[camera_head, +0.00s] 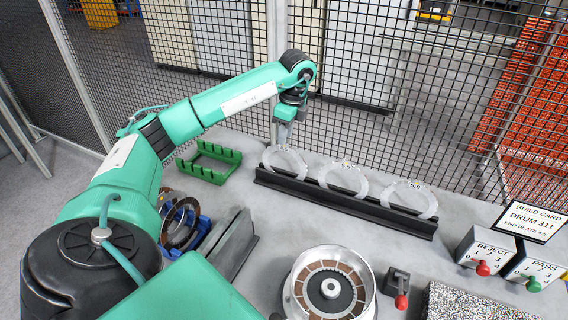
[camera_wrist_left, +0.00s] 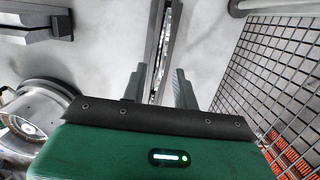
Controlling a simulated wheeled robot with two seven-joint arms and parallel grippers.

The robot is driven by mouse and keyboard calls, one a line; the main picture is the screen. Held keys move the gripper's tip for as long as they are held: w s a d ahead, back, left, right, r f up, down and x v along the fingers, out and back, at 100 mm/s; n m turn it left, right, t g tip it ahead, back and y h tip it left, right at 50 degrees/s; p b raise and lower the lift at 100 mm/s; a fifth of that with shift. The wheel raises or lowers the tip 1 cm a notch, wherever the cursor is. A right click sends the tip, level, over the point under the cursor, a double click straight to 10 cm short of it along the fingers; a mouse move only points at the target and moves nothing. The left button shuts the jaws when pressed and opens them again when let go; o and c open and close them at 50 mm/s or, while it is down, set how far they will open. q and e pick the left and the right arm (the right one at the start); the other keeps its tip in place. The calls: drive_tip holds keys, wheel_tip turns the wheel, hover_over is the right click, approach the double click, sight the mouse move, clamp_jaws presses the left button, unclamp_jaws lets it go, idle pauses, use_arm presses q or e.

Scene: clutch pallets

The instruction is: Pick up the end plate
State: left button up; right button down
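Three pale ring-shaped end plates stand upright in a black rack (camera_head: 340,208): a left one (camera_head: 268,160), a middle one (camera_head: 343,178) and a right one (camera_head: 410,198). Their small labels are hard to read. The build card (camera_head: 531,220) reads "DRUM 311, END PLATE 4.5". My left gripper (camera_head: 284,138) points down just above the left plate. In the left wrist view its two fingers (camera_wrist_left: 161,82) are apart, with the rack (camera_wrist_left: 164,30) running edge-on ahead between them. Whether a finger touches the plate cannot be told. My right gripper is out of view.
A mesh fence (camera_head: 400,120) stands close behind the rack. A green rack (camera_head: 209,163), dark rings in a blue holder (camera_head: 184,225), a grey block (camera_head: 232,245) and a round metal drum (camera_head: 331,284) are nearby. Reject (camera_head: 486,250) and pass (camera_head: 536,263) boxes stand at the right.

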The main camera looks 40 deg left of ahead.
use_arm(q)
drive_tip(key=f, duration=0.1)
drive_tip(key=f+p, duration=0.1)
drive_tip(key=f, duration=0.1)
drive_tip(key=f+p, duration=0.1)
drive_tip(key=shift+a+f, duration=0.15)
drive_tip(key=shift+a, duration=0.25)
drive_tip(key=shift+f, duration=0.3)
drive_tip(key=shift+w, duration=0.1)
drive_tip(key=c, duration=0.6)
clamp_jaws()
drive_tip(key=shift+r, duration=0.1)
